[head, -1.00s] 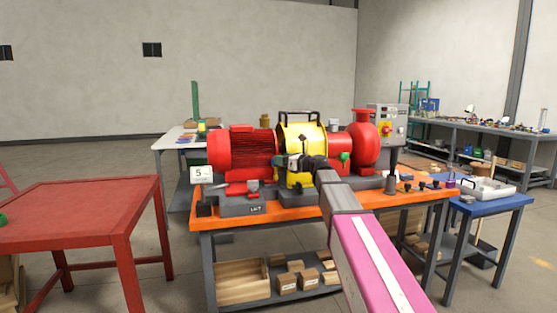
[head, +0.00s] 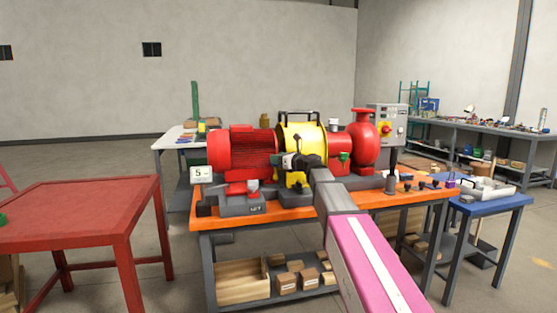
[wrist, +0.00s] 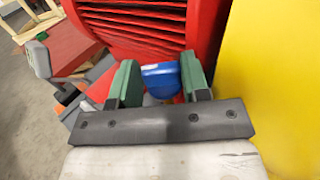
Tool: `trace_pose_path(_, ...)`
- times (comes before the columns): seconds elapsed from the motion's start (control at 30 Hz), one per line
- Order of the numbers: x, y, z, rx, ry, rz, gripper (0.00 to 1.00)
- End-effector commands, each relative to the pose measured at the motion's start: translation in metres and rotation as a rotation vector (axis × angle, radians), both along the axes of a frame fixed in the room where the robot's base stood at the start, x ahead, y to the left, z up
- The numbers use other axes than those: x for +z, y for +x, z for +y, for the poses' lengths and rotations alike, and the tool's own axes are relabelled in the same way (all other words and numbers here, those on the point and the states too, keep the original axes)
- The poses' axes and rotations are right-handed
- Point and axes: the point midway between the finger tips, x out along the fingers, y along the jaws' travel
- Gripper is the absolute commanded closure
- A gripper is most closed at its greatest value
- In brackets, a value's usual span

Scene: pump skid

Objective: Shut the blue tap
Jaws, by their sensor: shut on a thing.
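The blue tap (wrist: 160,75) shows in the wrist view between the two green fingers of my gripper (wrist: 160,84). My gripper is shut on the blue handle; the tap's body below it is mostly hidden. In the head view my gripper (head: 280,161) is in front of the pump skid, beside the yellow guard, and the blue handle cannot be made out there.
The red motor (head: 238,152) is close behind my gripper and the yellow guard (head: 303,146) is close on the right. The orange bench (head: 320,218) carries the skid. A red table (head: 80,203) stands left and a blue table (head: 500,204) right.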

Motion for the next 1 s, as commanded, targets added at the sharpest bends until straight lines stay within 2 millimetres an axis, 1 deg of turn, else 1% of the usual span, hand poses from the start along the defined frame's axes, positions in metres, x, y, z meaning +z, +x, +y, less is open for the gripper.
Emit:
trace_pose_path(0.17,0.0,-0.0036,0.0014,-0.074,0.0,-0.001,0.81)
trace_pose_path(0.5,0.0006,-0.0056,0.0045,-0.299,0.0,-0.003,0.81)
trace_pose_path(1.0,0.0008,-0.0054,0.0058,-0.462,0.0,-0.003,0.81)
